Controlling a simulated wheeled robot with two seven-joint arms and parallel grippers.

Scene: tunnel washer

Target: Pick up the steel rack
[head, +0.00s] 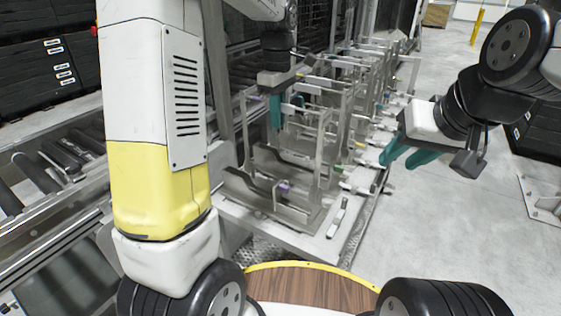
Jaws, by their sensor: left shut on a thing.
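The nearest steel rack (318,170) stands at the front end of a row of similar racks in the middle of the head view. It has thin upright posts and curved plates low down. My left gripper (276,112) reaches down from above and is shut on the rack's upper part, near its left side. The exact grip is partly hidden by the gripper body. My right gripper (408,160) is to the right of the racks. Its two teal fingers are apart, with nothing between them.
Several more steel racks (372,75) stand close behind in a line. A roller conveyor (45,165) runs along the left. Black cabinets (45,65) stand at the far left. The grey floor (450,220) at the right is mostly clear, with a metal floor plate (543,200) near the right edge.

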